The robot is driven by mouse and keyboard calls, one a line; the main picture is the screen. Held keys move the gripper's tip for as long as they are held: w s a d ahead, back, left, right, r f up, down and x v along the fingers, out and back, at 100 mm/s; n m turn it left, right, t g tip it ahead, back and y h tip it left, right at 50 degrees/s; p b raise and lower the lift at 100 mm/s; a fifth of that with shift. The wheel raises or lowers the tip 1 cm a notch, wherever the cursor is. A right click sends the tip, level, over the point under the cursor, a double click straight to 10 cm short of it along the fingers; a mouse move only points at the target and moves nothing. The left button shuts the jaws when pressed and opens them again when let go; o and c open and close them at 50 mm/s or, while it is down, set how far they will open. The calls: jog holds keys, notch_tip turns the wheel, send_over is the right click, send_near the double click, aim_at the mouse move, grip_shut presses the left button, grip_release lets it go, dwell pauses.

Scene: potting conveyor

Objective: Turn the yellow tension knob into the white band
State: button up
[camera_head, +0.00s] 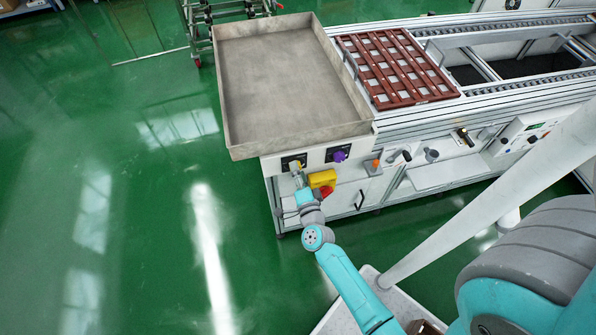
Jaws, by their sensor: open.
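The yellow tension knob (300,164) shows as a small yellow patch by a dark dial plate (287,161) on the white front panel, under the tray's front edge. My gripper (298,171) is right in front of it, pointing at the panel, and covers part of the knob and plate. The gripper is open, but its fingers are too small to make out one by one. I cannot tell whether they are around the knob or touching it. The white band and the knob's pointer are hidden or too small to see.
A purple knob (340,155) is to the right on the same panel. A yellow box with a red button (322,180) is close beside my gripper. The grey tray (241,140) overhangs above. A brown slatted rack (398,67) lies on the conveyor. Green floor at left is clear.

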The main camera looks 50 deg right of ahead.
jog(key=v, duration=1.1)
jog(key=shift+s+a, duration=0.2)
jog(key=s+a+r+n+y, duration=0.5)
jog(key=s+a+r+n, duration=0.2)
jog(key=s+r+n, duration=0.2)
jog(key=s+a+r+n+y, duration=0.5)
jog(key=s+a+r+n, duration=0.2)
jog(key=s+n, duration=0.5)
jog(key=shift+s+a+r, duration=0.4)
jog(key=shift+s+r, duration=0.1)
jog(key=shift+r, duration=0.35)
